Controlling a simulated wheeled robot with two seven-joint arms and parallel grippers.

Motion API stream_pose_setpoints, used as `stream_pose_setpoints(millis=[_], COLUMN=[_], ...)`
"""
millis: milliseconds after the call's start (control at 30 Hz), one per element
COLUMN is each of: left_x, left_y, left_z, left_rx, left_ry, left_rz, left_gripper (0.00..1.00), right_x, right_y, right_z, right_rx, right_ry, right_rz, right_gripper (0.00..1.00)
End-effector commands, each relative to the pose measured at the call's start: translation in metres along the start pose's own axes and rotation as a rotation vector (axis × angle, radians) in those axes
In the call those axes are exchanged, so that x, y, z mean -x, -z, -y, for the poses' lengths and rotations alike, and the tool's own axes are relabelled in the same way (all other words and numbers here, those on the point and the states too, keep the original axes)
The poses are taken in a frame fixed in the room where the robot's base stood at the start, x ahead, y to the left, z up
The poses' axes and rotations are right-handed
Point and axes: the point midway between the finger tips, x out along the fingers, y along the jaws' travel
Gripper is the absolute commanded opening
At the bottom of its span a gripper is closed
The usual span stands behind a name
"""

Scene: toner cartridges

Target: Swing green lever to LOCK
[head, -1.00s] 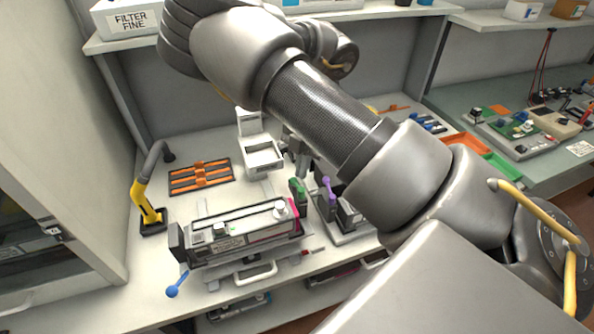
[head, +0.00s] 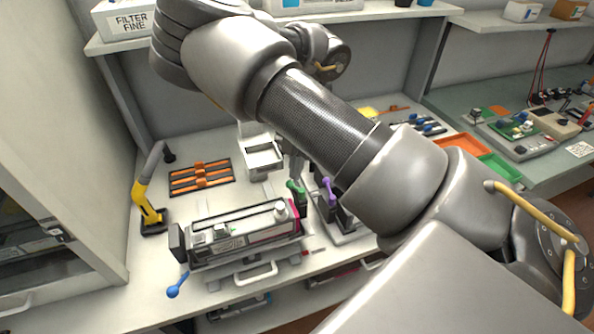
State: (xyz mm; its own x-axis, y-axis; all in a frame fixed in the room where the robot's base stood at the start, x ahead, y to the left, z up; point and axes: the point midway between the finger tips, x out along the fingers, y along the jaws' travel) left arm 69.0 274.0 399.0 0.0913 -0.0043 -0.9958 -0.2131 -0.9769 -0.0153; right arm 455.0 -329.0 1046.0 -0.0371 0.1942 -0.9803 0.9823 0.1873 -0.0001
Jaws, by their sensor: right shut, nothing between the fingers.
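The green lever (head: 297,189) stands at the right end of the long cartridge unit, near its pink-red end. It leans with its knob toward the left. My right gripper (head: 297,171) reaches down from behind my forearm, just above and behind the green lever. It is shut with nothing in it, and is partly hidden. I cannot tell whether its tips touch the lever. Any LOCK marking is too small to read. My left gripper is not in view.
A purple lever (head: 328,188) stands close on the right, and a blue lever (head: 177,285) sticks out at front left. The grey cartridge unit (head: 240,232) lies in front. A yellow hand tool (head: 148,205) and an orange-slotted rack (head: 201,177) stand at left.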

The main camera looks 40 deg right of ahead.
Motion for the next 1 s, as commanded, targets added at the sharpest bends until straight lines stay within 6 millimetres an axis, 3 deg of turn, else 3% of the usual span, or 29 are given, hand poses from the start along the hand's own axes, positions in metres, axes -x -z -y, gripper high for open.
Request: stream_pose_setpoints(millis=[1000], left_x=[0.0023], left_y=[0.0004], left_z=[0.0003], left_rx=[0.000], left_ry=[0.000], left_rz=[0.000], left_gripper=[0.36], right_x=[-0.0018], right_y=[0.0094], right_z=[-0.0044], right_rx=[0.001], right_ry=[0.001], right_rz=[0.000], right_gripper=[0.00])
